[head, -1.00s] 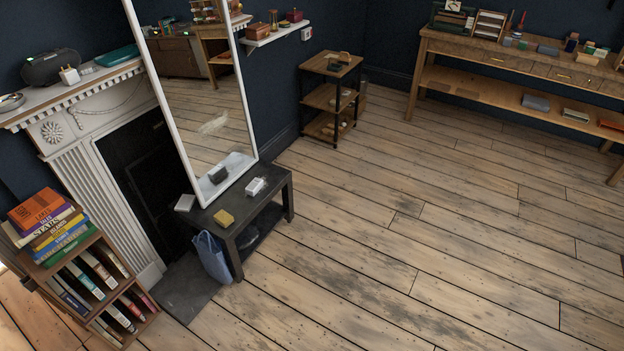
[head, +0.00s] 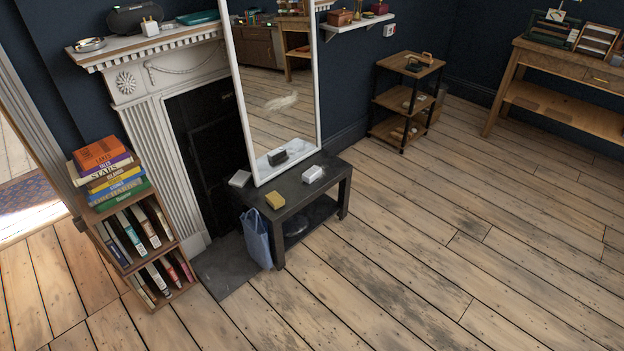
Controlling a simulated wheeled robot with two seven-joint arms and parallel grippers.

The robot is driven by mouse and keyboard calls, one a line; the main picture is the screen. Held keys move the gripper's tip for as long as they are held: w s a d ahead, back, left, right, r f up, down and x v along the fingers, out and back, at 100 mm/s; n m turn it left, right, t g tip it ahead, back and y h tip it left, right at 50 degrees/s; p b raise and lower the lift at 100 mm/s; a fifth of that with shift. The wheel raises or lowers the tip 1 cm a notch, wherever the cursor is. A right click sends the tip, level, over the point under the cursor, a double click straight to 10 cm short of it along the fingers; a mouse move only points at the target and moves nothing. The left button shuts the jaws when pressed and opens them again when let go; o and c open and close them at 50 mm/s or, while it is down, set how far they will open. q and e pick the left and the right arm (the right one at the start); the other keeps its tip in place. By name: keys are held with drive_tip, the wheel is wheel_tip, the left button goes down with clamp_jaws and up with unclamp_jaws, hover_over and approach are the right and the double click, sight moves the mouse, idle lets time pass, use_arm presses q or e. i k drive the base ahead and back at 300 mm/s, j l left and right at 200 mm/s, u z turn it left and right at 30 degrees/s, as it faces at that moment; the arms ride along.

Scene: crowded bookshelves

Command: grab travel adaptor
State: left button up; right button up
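A small bookcase (head: 157,268) with stacked books stands left of the fireplace. A black low table (head: 290,202) holds a tall leaning mirror (head: 275,110) and small boxes; a blue bag (head: 257,238) hangs at it. The wooden floor (head: 400,270) is clear in front and right.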

sight(313, 174)
drive_tip(key=i+l+u, duration=0.2)
drive_tip(key=u, duration=0.3)
drive_tip(key=i+l+u, duration=0.15)
drive_tip(key=u, duration=0.3)
drive_tip(key=l+u, duration=0.5)
drive_tip(key=i+l+u, duration=0.1)
drive_tip(key=l+u, duration=0.2)
drive_tip(key=l, duration=1.1)
drive_tip(key=l+u, duration=0.35)
drive_tip(key=l, duration=1)
